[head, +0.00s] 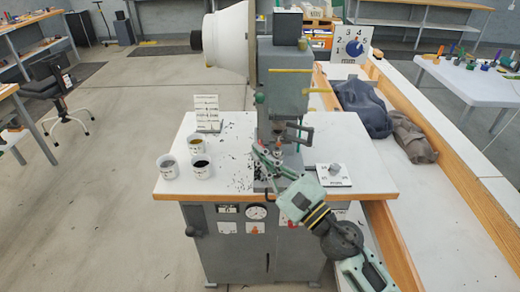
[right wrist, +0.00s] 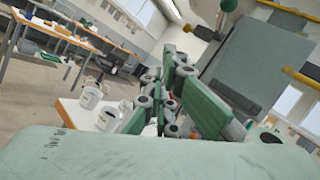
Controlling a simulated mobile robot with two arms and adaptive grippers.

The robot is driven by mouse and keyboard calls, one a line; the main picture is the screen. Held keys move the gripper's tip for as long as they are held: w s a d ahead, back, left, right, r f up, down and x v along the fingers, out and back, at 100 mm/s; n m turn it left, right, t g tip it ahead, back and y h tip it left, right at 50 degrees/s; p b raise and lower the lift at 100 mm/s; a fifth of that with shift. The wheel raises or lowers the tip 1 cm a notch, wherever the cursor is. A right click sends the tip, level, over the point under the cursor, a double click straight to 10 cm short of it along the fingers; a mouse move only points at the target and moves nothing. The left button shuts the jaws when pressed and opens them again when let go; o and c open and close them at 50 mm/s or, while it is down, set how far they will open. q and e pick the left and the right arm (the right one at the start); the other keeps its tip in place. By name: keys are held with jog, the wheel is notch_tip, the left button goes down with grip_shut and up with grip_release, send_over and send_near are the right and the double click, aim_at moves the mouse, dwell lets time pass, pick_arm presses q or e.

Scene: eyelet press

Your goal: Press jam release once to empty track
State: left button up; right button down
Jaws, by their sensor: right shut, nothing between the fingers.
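The eyelet press (head: 283,105) is a grey machine on a white table (head: 375,180). A green knob (head: 259,98) sits on its left side; it also shows at the top of the right wrist view (right wrist: 228,5). I cannot tell which control is the jam release, and the track is not clear. My right gripper (head: 262,158) has green fingers and reaches in from the lower right, low in front of the press head. It is shut and empty; its fingers also show in the right wrist view (right wrist: 165,92). Touch with the press cannot be told. My left gripper is not in view.
Three white cups (head: 168,166) stand at the table's left, near a small white card (head: 207,113). Small dark bits lie scattered left of the press. Dark cloth (head: 362,108) lies on the long bench behind.

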jog(key=shift+s, duration=0.15)
jog(key=s, duration=0.5)
dwell(0.4)
dwell(0.6)
